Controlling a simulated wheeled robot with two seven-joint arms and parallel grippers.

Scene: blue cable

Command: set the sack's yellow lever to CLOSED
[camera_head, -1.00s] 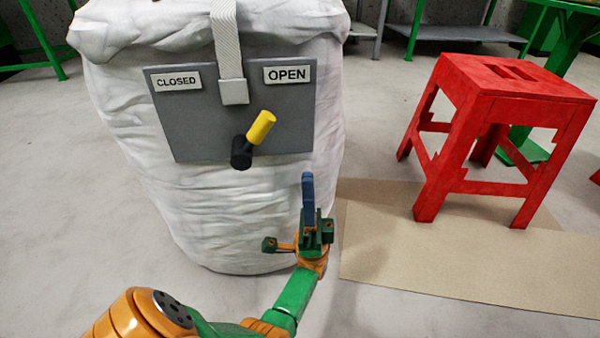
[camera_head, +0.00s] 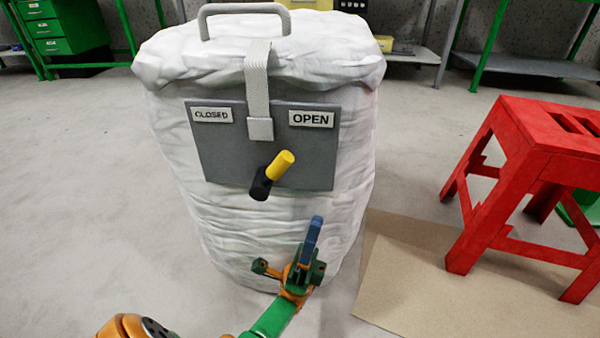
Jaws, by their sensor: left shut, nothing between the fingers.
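The white sack (camera_head: 270,225) stands upright in the middle of the view. On its front is a grey plate (camera_head: 225,160) with a CLOSED label (camera_head: 211,115) at upper left and an OPEN label (camera_head: 311,119) at upper right. The yellow lever (camera_head: 281,165) sits on a black pivot (camera_head: 260,184) low on the plate and tilts up to the right, toward OPEN. My left gripper (camera_head: 314,230) is below and right of the lever, in front of the sack's lower right, apart from the lever. Its blue fingers are shut and empty. My right gripper is out of view.
A red stool (camera_head: 540,150) stands at the right, by a tan mat (camera_head: 420,290) on the floor. A grey handle (camera_head: 243,10) and a white strap (camera_head: 257,80) are on the sack. Green cabinets and benches stand behind. The floor at left is clear.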

